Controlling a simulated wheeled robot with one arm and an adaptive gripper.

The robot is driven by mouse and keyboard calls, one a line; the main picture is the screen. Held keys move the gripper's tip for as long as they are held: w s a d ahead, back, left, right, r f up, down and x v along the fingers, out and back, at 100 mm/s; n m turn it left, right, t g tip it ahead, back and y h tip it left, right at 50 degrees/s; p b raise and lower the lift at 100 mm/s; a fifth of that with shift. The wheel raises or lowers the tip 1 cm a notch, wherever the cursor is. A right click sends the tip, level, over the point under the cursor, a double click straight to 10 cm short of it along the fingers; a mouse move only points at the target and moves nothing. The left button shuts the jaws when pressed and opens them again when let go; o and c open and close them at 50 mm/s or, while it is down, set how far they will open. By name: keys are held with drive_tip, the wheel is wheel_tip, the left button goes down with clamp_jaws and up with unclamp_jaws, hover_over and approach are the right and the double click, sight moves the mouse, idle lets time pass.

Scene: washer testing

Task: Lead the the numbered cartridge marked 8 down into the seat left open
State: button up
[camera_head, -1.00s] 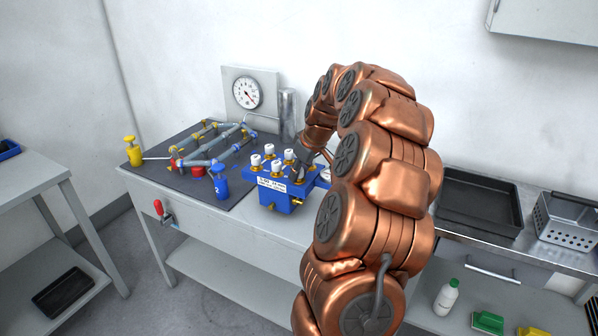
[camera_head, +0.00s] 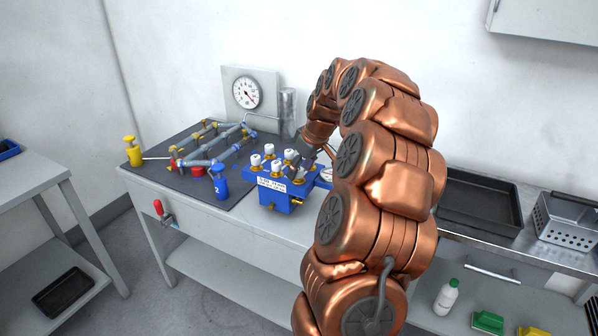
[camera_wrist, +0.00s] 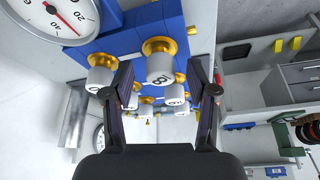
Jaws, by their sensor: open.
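The cartridge marked 8 (camera_wrist: 160,69) is white with a brass collar, and in the wrist view it lies between my two fingers. My gripper (camera_wrist: 163,82) is open, with a finger on either side of it; I cannot tell if either touches. The collar meets the blue block (camera_wrist: 130,40); how deep the cartridge sits is unclear. Several similar white cartridges stand on the block, one of them (camera_wrist: 101,80) beside my left-hand finger. In the head view, my gripper (camera_head: 302,168) reaches the right side of the blue block (camera_head: 268,197) and hides part of its top. I cannot make out an empty seat.
A pressure gauge (camera_head: 246,92) and a grey cylinder (camera_head: 288,112) stand behind. Left of the block are a pipe rig (camera_head: 215,146), a blue part marked 2 (camera_head: 220,185) and a yellow part (camera_head: 131,152). A black tray (camera_head: 480,205) lies on the right counter.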

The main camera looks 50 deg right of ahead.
drive_tip(key=w+r+p+v, duration=0.1)
drive_tip(key=w+p+v, duration=0.1)
drive_tip(key=v, duration=1.5)
drive_tip(key=shift+w, duration=0.25)
drive_tip(key=shift+a, duration=0.1)
drive_tip(key=s+a+f+n+g+y, duration=0.1)
drive_tip(key=s+a+f, duration=0.15)
drive_tip(key=a, duration=1.05)
drive_tip(key=s+a+f+g, duration=0.1)
drive_tip(key=a+f+g, duration=0.15)
drive_tip(key=a, duration=1.05)
drive_tip(key=s+a+f+g, duration=0.1)
drive_tip(key=s+a+f, duration=0.3)
drive_tip(key=s, duration=0.3)
drive_tip(key=s+a+f+g, duration=0.1)
drive_tip(key=s+a+f, duration=0.2)
drive_tip(key=s, duration=0.4)
drive_tip(key=s+a+f+m+g+h, duration=0.1)
drive_tip(key=s+a+f, duration=0.3)
drive_tip(key=s, duration=0.3)
drive_tip(key=shift+a+f, duration=0.3)
drive_tip(key=shift+f, duration=0.4)
drive_tip(key=shift+s, duration=0.1)
